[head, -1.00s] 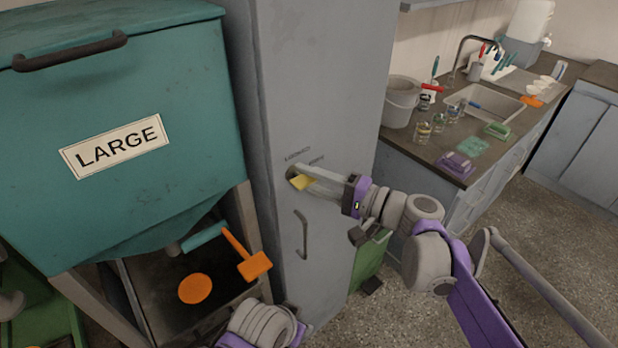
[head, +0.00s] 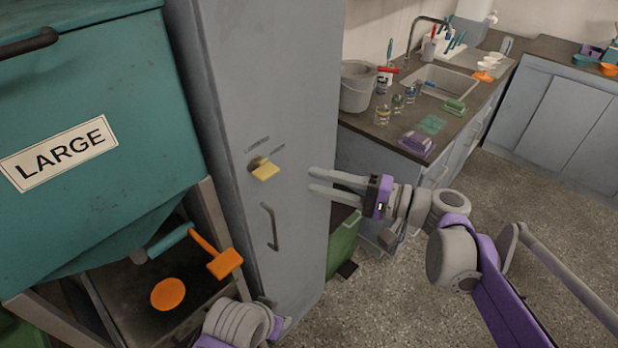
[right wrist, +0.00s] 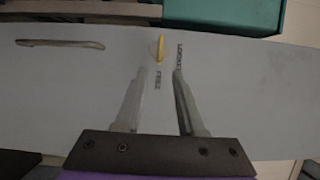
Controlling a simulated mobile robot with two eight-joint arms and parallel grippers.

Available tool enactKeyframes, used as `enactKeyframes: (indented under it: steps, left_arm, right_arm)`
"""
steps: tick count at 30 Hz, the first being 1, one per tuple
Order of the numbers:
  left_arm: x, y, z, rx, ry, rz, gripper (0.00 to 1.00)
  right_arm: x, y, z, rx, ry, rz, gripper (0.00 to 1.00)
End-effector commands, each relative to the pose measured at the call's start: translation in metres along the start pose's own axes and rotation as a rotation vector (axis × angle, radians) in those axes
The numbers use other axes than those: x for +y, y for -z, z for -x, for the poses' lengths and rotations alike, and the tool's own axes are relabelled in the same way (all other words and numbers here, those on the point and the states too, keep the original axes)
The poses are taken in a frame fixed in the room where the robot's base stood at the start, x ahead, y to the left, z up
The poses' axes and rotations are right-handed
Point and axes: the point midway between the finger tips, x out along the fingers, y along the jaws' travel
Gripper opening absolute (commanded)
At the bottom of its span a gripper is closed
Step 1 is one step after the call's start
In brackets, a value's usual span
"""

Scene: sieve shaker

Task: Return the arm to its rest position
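My right gripper (head: 314,181) is in front of the tall grey cabinet (head: 215,60), its two fingers apart with nothing between them. It stands clear of the yellow knob (head: 265,170), to the right of it in the head view. In the right wrist view the yellow knob (right wrist: 160,48) lies beyond the open fingers (right wrist: 155,75), beside the printed words on the cabinet face. My left arm (head: 238,325) shows at the bottom of the head view; its fingers are not in view.
A teal bin marked LARGE (head: 110,95) stands left, with an orange-handled lever (head: 215,254) and an orange disc (head: 168,294) below. The cabinet handle (head: 270,227) is under the knob. A counter (head: 400,146) with a grey bucket, glasses and sink lies behind; floor at right is open.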

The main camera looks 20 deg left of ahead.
Motion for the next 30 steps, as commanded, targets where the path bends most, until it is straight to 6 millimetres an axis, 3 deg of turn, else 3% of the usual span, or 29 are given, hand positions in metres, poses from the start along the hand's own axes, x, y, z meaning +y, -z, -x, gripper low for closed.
enactKeyframes:
  steps: [14, 19, 23, 30]
  left_arm:
    - [0.0, 0.0, 0.0, 0.0, 0.0, 0.0, 0.5]
    - [0.0, 0.004, 0.006, 0.003, 0.0, 0.0, 0.5]
    - [0.0, 0.011, 0.014, 0.007, 0.0, 0.0, 0.5]
    - [0.0, 0.024, 0.031, 0.017, 0.0, 0.0, 0.5]
  right_arm:
    - [0.001, -0.001, 0.001, 0.001, -0.006, 0.001, 0.39]
    - [0.022, -0.02, 0.02, 0.041, -0.164, 0.02, 0.39]
    - [0.066, -0.052, 0.064, 0.118, -0.452, 0.065, 0.39]
    - [0.15, -0.116, 0.193, 0.279, -1.048, 0.204, 0.39]
